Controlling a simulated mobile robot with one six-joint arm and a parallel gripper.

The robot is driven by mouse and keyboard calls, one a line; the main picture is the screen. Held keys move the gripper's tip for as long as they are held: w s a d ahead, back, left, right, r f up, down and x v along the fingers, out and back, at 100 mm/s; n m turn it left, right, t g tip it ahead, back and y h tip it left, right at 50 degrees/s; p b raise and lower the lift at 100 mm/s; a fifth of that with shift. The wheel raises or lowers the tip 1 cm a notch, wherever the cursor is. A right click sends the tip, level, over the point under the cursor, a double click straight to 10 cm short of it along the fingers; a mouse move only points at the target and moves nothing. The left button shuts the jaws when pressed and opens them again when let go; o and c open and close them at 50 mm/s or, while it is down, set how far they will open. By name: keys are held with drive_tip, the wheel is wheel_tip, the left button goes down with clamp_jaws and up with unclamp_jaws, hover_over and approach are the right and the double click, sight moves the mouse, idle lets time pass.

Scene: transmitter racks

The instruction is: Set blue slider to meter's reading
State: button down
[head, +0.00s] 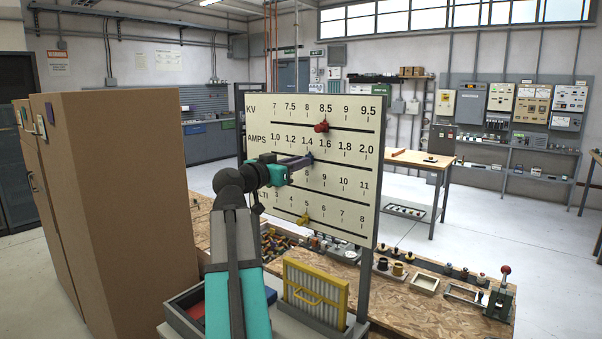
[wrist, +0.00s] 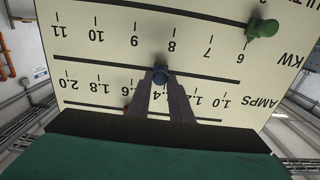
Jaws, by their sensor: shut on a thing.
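A cream scale board (head: 347,210) with rows KV, AMPS, KW and MULTI stands upright before me. The blue slider (head: 309,157) is on the AMPS line, close under the 1.4 mark; it also shows in the wrist view (wrist: 160,73). My gripper (head: 302,161) reaches in from the left, its fingers shut on the blue slider. In the wrist view the board is upside down and the fingers (wrist: 161,84) partly cover the 1.4 label. I cannot make out a readable meter in either view.
The red slider (head: 321,126) is just left of 8.5 on KV, the yellow slider (head: 302,219) near 5 on MULTI. The green slider (wrist: 262,28) is near 6 on KW. Tall brown cabinets (head: 120,190) stand left; a wooden bench (head: 440,285) with small parts lies behind the board.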

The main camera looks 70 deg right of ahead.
drive_tip(key=shift+w+d+b, duration=0.2)
drive_tip(key=shift+w+b, duration=0.25)
drive_tip(key=shift+w, duration=0.3)
drive_tip(key=c, duration=1.6)
unclamp_jaws()
drive_tip(key=shift+a, duration=0.15)
drive_tip(key=b+v, duration=0.2)
drive_tip(key=v, duration=1.1)
drive_tip(key=shift+a, duration=0.25)
drive_tip(key=shift+w, duration=0.1)
